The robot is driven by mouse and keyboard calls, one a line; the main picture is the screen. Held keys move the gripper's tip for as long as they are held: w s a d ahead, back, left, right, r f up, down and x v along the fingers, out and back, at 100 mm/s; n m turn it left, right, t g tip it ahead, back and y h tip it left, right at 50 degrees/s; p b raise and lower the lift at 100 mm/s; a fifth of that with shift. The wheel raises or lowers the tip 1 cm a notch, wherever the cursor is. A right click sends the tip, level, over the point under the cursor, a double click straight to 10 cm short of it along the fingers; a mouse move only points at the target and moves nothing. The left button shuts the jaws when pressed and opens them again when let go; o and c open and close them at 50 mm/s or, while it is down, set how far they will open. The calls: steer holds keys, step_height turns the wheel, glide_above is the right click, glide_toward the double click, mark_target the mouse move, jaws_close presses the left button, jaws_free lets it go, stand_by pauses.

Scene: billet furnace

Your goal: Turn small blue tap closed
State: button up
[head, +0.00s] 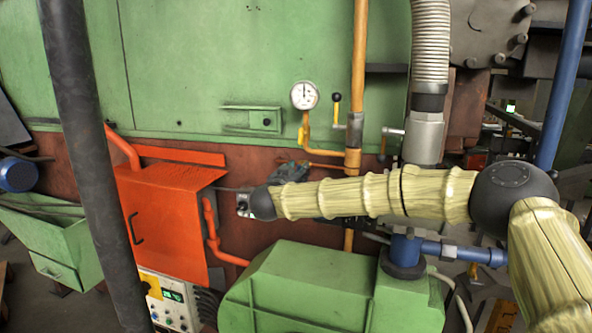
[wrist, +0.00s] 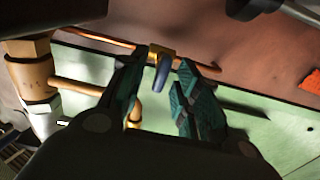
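The small tap shows in the wrist view, with a brass body (wrist: 160,51) on a thin copper pipe and a blue-grey handle (wrist: 163,74) sticking out from it. My gripper (wrist: 157,70) is open, with one dark teal finger on each side of the handle. The handle lies between the fingertips, and a gap shows on both sides. I cannot tell how deep the handle sits between them. In the head view my gripper (head: 290,171) is by the rusty wall under the green panel, partly behind my arm. The tap is not clear there.
A thick orange pipe (head: 357,75) stands right of the gripper. A pressure gauge (head: 304,95) and a black-knobbed lever (head: 336,99) are above. An orange box (head: 165,222) is at left, and a green machine housing (head: 318,290) is below my arm.

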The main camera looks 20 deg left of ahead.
steer(key=shift+c, duration=0.2)
jaws_close()
steer(key=shift+a, duration=0.1)
steer(key=shift+f+m+b, duration=0.15)
steer(key=shift+m+b, duration=0.25)
steer(key=shift+b, duration=0.2)
steer(key=m+b, duration=0.5)
steer(key=b, duration=0.1)
steer(key=m+b, duration=1.1)
steer(key=b, duration=0.1)
steer(key=shift+d+f+m, duration=0.25)
steer(key=shift+m, duration=0.45)
